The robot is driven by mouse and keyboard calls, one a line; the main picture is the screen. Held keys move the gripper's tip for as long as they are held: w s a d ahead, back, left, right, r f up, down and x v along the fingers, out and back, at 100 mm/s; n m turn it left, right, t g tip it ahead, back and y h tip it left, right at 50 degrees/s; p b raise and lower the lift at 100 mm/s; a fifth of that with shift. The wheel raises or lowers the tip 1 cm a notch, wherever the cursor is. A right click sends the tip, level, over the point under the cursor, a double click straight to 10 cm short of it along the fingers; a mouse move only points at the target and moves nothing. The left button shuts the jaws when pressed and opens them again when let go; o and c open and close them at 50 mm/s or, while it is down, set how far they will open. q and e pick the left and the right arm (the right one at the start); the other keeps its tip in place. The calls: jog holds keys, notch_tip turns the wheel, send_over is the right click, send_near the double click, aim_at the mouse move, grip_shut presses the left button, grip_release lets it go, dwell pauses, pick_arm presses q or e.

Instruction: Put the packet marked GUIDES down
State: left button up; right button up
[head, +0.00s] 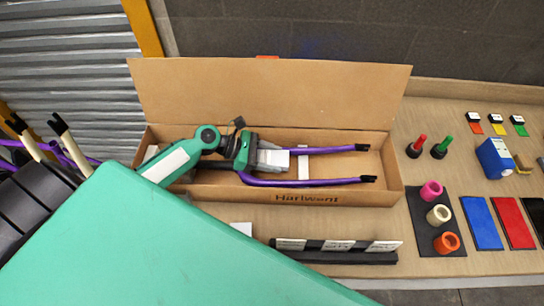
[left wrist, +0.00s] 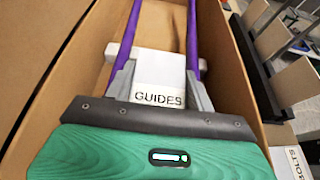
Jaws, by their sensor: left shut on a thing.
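The packet marked GUIDES (left wrist: 160,85) is a small white block with black lettering. My left gripper (head: 271,157) is shut on it; in the left wrist view its grey fingers (left wrist: 162,88) stand on either side of the packet. In the head view the packet (head: 280,158) shows partly, beside the fingers. The gripper and packet are over the inside of an open cardboard box (head: 345,194). I cannot tell whether the packet touches anything beneath it. My right gripper is not in view.
A purple fork (head: 310,183) lies in the box, its prongs either side of a white crosspiece (head: 303,168). The box lid (head: 270,90) stands up behind. A black rack with white cards (head: 335,257) is in front. Coloured rings, stamps and panels (head: 482,224) lie right.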

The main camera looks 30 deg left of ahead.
pick_arm(q)
jog(key=shift+f, duration=0.25)
jog(key=shift+f, duration=0.15)
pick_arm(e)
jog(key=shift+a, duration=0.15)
pick_arm(q)
jog(key=o, duration=1)
jog(key=shift+r, duration=0.5)
jog(key=p+v, duration=0.2)
jog(key=v, duration=0.3)
jog(key=p+v, duration=0.3)
jog(key=v, duration=0.3)
jog(key=shift+d+r, duration=0.1)
jog(key=shift+r, duration=0.15)
jog(key=shift+s+a+r, duration=0.1)
jog(key=shift+s+a, duration=0.1)
jog(key=shift+a, duration=0.25)
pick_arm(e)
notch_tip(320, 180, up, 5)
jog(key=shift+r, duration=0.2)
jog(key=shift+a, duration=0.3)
